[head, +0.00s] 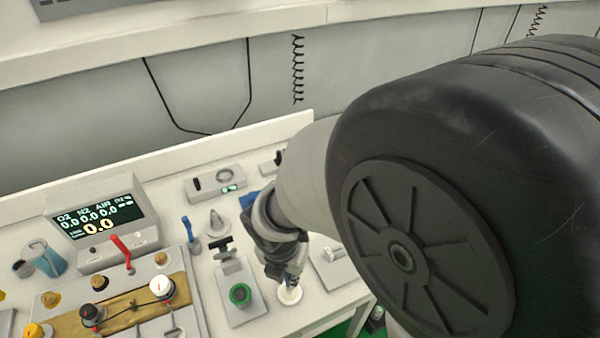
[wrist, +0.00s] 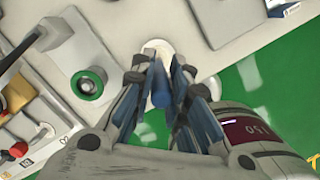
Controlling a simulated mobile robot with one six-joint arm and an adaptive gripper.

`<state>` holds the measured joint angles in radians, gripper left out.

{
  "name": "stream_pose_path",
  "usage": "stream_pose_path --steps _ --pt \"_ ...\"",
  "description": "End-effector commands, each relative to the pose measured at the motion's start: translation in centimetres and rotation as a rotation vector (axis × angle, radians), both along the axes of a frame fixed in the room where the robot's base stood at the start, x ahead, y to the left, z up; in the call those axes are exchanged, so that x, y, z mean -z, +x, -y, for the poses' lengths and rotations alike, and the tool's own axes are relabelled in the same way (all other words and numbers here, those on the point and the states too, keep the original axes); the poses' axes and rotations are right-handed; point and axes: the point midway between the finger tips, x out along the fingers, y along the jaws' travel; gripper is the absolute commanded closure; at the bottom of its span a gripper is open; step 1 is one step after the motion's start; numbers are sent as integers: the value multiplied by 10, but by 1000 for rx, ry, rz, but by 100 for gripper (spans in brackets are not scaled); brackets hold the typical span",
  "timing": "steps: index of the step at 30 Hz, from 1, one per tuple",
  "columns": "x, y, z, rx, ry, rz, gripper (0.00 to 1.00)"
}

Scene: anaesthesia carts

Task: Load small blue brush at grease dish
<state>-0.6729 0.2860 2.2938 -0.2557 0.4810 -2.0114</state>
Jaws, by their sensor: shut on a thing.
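My gripper (head: 283,262) points down over the white work surface, right of centre in the head view. In the wrist view my gripper (wrist: 160,72) is shut on a slim blue brush (wrist: 160,94), which shows between the fingers. The small round white grease dish (head: 290,295) is directly below the fingertips in the head view. The dish (wrist: 156,46) also shows just beyond the fingertips in the wrist view, partly covered by them. The brush's lower end is hidden, so I cannot tell whether it touches the grease.
A grey plate with a green ring (head: 240,294) lies just left of the dish. A blue upright tool (head: 190,234), a grey cone (head: 216,224) and a monitor (head: 98,220) stand farther left. The work surface ends close by, with green floor (wrist: 240,78) beyond.

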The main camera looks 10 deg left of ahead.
Motion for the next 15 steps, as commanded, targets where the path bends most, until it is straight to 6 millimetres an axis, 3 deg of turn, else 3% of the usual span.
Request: stream_pose_path --steps 15 --pt "7 0 0 0 0 0 98"
